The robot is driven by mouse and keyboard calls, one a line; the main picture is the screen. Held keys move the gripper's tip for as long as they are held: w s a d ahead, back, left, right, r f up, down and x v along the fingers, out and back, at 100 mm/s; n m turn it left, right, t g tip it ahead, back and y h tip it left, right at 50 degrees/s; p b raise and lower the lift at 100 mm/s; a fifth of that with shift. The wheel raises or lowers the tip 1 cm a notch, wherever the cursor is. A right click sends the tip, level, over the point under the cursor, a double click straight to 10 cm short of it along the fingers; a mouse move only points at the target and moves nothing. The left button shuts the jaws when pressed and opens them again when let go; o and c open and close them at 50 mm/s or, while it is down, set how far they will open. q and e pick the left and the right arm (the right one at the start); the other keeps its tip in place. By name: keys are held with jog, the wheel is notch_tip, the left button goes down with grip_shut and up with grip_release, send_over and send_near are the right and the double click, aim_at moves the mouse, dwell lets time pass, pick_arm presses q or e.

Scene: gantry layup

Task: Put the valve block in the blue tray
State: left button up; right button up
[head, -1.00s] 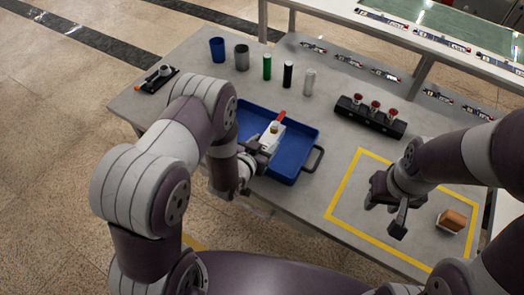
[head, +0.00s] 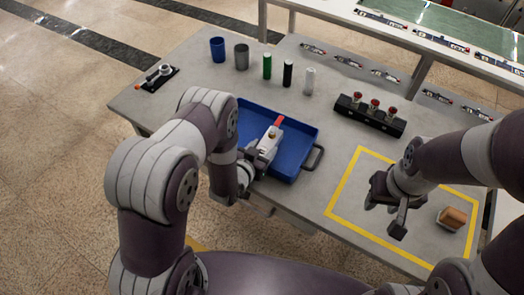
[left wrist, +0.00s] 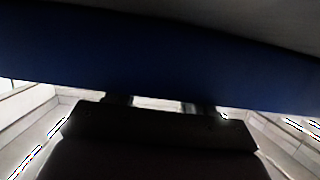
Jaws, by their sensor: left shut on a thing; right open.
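The valve block (head: 269,143), a pale block with a red handle (head: 279,121), is over the inside of the blue tray (head: 298,165) in the head view. My left gripper (head: 262,153) is shut on it at its near end. I cannot tell whether the block touches the tray floor. In the left wrist view a blue surface (left wrist: 150,60), apparently the tray, fills a broad band; the block cannot be made out there. My right gripper (head: 393,213) is open and empty above the yellow-outlined area.
A brown and white item (head: 451,219) lies right of my right gripper. A black rack (head: 370,116) with red-topped parts stands behind. Several cylinders and cups, including a blue cup (head: 217,49), line the back left. A black plate with a fitting (head: 158,78) lies far left.

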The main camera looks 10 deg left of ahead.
pick_arm(q)
jog(key=shift+s+f+g, duration=0.3)
jog(key=shift+s+f, duration=0.4)
jog(key=shift+f, duration=0.3)
jog(key=o, duration=1.3)
jog(key=shift+f, duration=0.1)
jog(key=s+r+p, duration=0.1)
jog(key=p, duration=0.1)
jog(key=s+a+r+p, duration=0.1)
jog(key=r, duration=0.1)
jog(key=shift+s+p, duration=0.1)
jog(key=shift+p, duration=0.3)
jog(key=p+v, duration=0.3)
jog(key=v, duration=0.5)
jog(key=w+a+r+g+y, duration=0.3)
jog(key=w+r+g, duration=0.2)
jog(key=w+r, duration=0.1)
jog(key=s+r+n+g, duration=0.1)
jog(key=s+r+g, duration=0.1)
jog(key=s+r, duration=0.2)
jog(key=s+r+n+g, duration=0.1)
jog(key=s+r+g, duration=0.1)
jog(key=s+r, duration=0.2)
jog(key=s+a+r+n+g+y, duration=0.1)
jog(key=s+r+g, duration=0.1)
jog(key=s+r, duration=0.2)
jog(key=shift+s+r, duration=0.3)
jog(key=shift+s, duration=0.6)
